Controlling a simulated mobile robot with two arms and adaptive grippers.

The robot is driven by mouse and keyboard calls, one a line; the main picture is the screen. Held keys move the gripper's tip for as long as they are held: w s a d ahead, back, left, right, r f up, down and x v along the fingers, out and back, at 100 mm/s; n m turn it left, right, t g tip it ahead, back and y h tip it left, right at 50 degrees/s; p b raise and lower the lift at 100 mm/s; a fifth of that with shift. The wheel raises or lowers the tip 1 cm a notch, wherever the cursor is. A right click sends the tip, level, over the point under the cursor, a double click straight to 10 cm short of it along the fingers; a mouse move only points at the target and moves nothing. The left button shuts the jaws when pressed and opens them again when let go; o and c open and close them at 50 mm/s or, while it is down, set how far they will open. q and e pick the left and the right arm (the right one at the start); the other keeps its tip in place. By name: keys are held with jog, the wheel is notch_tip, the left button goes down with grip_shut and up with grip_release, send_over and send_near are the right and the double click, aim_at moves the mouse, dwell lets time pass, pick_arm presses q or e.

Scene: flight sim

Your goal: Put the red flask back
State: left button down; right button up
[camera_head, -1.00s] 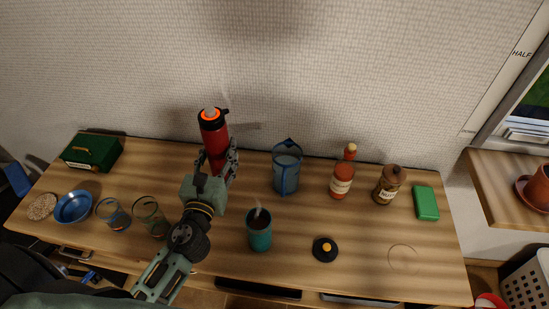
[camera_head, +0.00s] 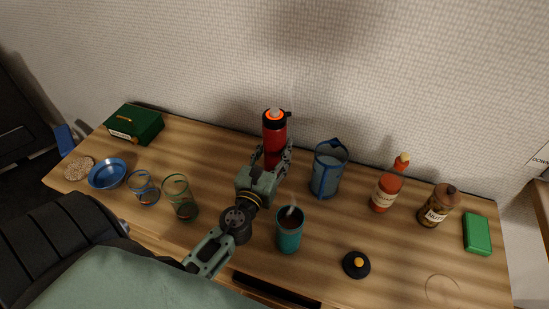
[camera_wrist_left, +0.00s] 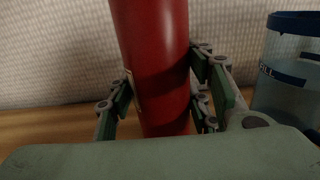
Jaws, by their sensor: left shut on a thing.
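The red flask (camera_head: 274,138) has a black top with an orange ring and stands upright near the back of the wooden counter. My left gripper (camera_head: 273,162) is shut around its lower body. In the left wrist view the red flask (camera_wrist_left: 155,60) sits between the two fingers of the left gripper (camera_wrist_left: 165,95). I cannot tell whether its base touches the counter. My right gripper is not in view.
A blue-trimmed clear pitcher (camera_head: 327,172) stands close right of the flask. A steaming teal cup (camera_head: 289,232) is in front. Bottles (camera_head: 386,190) and a green box (camera_head: 477,234) stand right; glasses (camera_head: 180,200), a blue bowl (camera_head: 107,173) and a green case (camera_head: 134,123) left.

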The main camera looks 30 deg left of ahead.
pick_arm(q)
jog(key=shift+f, duration=0.2)
jog(key=shift+f, duration=0.15)
jog(key=c, duration=0.9)
grip_release()
jog(key=shift+f, duration=0.1)
jog(key=shift+r, duration=0.3)
jog(key=b+v, duration=0.2)
jog(key=v, duration=0.3)
jog(key=b+v, duration=0.2)
jog(key=v, duration=0.4)
jog(key=shift+s+d+f, duration=0.1)
jog(key=shift+d+f, duration=0.05)
jog(key=shift+f, duration=0.1)
jog(key=shift+s+d+r, duration=0.1)
jog(key=shift+s+r, duration=0.05)
jog(key=shift+s, duration=0.25)
